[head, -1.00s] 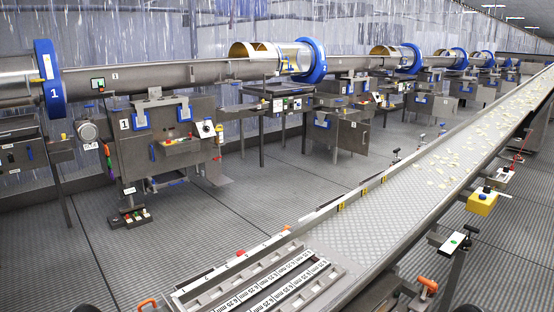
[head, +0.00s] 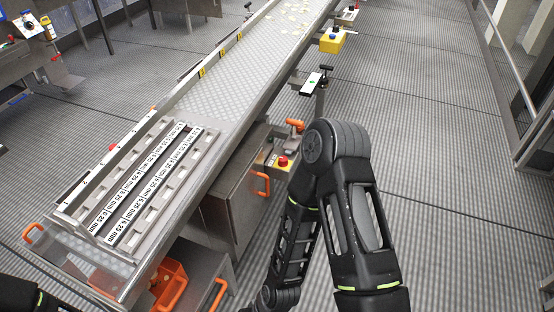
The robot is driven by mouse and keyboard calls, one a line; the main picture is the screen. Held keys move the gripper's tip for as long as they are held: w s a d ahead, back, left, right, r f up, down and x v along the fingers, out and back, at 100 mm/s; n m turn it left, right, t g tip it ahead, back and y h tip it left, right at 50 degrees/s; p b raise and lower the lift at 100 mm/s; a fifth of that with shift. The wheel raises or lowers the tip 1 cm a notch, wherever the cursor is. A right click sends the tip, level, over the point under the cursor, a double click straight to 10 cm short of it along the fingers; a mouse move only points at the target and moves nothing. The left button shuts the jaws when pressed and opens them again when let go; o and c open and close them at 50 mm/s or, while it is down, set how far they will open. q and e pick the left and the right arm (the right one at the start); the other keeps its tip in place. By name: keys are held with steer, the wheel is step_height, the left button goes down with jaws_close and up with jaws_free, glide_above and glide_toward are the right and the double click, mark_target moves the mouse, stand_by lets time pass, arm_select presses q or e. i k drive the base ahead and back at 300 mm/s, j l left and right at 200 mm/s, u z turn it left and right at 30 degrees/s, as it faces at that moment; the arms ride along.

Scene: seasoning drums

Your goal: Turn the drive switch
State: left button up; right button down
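No part is clearly labelled as the drive switch. A small control box with a red button on yellow (head: 282,161) sits at the conveyor's right side, above a grey cabinet (head: 232,205). An orange handle-like part (head: 295,125) stands just behind it. Which of these is the drive switch, I cannot tell. My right arm is bent in front of the floor, just right of the control box. Its lower end runs out at the bottom edge, and neither of my grippers is in view. A piece of my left arm shows in the bottom left corner.
Floor right is clear.

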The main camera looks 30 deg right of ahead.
mark_target(283, 160)
steer(key=z, duration=2.2)
steer(key=i+j, duration=1.05)
